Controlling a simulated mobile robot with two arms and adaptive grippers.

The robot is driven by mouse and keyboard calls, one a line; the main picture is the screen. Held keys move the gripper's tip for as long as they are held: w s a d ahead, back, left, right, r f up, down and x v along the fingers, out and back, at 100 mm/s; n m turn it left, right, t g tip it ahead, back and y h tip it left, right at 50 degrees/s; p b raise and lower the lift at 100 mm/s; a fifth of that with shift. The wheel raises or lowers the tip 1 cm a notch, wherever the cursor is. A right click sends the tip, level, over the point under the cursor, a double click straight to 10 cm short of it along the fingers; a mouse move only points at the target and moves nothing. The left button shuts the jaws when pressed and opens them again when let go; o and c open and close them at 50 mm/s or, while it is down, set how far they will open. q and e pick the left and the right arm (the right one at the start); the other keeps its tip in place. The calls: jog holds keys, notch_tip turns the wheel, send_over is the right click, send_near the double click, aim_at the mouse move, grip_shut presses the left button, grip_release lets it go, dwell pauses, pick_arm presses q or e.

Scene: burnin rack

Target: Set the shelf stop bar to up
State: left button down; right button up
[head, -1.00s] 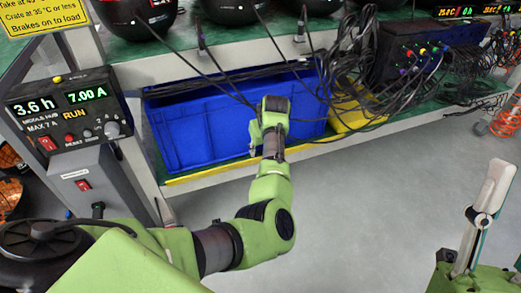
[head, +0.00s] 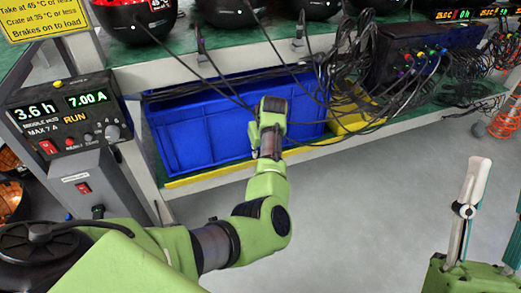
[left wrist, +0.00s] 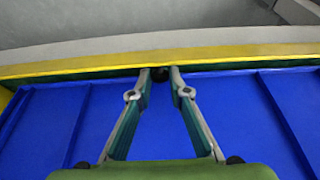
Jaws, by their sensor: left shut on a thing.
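The shelf stop bar looks to be the long yellow bar (head: 215,175) along the front edge of the lower shelf; it lies low, in front of the blue crate (head: 190,137). In the left wrist view the yellow bar (left wrist: 70,66) runs across above the blue crate (left wrist: 220,110). My left gripper (head: 254,150) is at the front of the crate by the bar. In the left wrist view its fingertips (left wrist: 160,74) close on a small black piece at the bar's edge. My right gripper shows at the lower right, fingers apart and empty, partly cut off by the picture edge.
Black cables hang from the upper shelf across the crate front. A yellow bin (head: 352,118) stands right of the crate. A control box (head: 68,115) and grey post stand at the left. The grey floor in front is clear.

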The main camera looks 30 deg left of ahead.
pick_arm(q)
jog(key=shift+w+a+r+p, duration=0.15)
jog(key=shift+p, duration=0.4)
jog(key=shift+a+g+h+p, duration=0.1)
jog(key=shift+g+h+p, duration=0.25)
jog(key=shift+p, duration=0.2)
pick_arm(e)
jog(key=w+f+g+h, duration=0.2)
jog(key=w+f+g, duration=0.4)
jog(key=f, duration=0.4)
jog(key=shift+w+a+f+g+h, duration=0.3)
jog(key=shift+w+f+g+h, duration=0.1)
jog(key=shift+w, duration=0.3)
pick_arm(q)
jog(key=c, duration=1.9)
grip_release()
jog(key=v, duration=1.1)
jog(key=shift+r, duration=0.35)
